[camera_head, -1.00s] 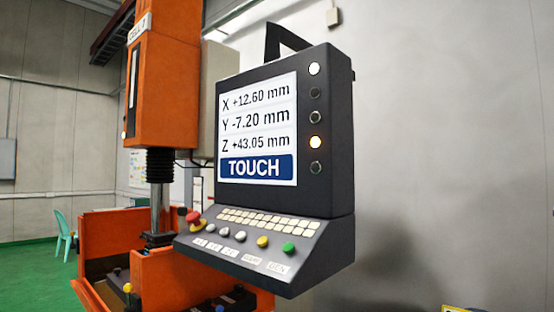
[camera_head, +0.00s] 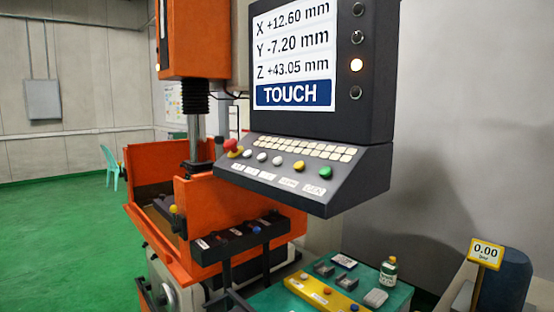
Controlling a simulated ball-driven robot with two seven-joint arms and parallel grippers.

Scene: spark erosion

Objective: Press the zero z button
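The control panel (camera_head: 330,197) of the orange machine has a sloped button row below its screen (camera_head: 294,52). The screen reads X +12.60 mm, Y -7.20 mm, Z +43.05 mm and TOUCH. From left to right, the row has a red mushroom button (camera_head: 231,145), three pale round buttons (camera_head: 262,157), a yellow button (camera_head: 299,166) and a green button (camera_head: 325,172). Small white labels sit below them, too small to read surely, so I cannot tell by label which is zero z. Neither gripper is in view.
The orange tank (camera_head: 150,225) stands left of the panel, with a black labelled box (camera_head: 240,240) at its front. Below right, a green-topped table (camera_head: 275,299) holds a yellow block (camera_head: 322,295), a bottle (camera_head: 388,271) and small parts. A yellow 0.00 sign (camera_head: 486,254) stands farther right.

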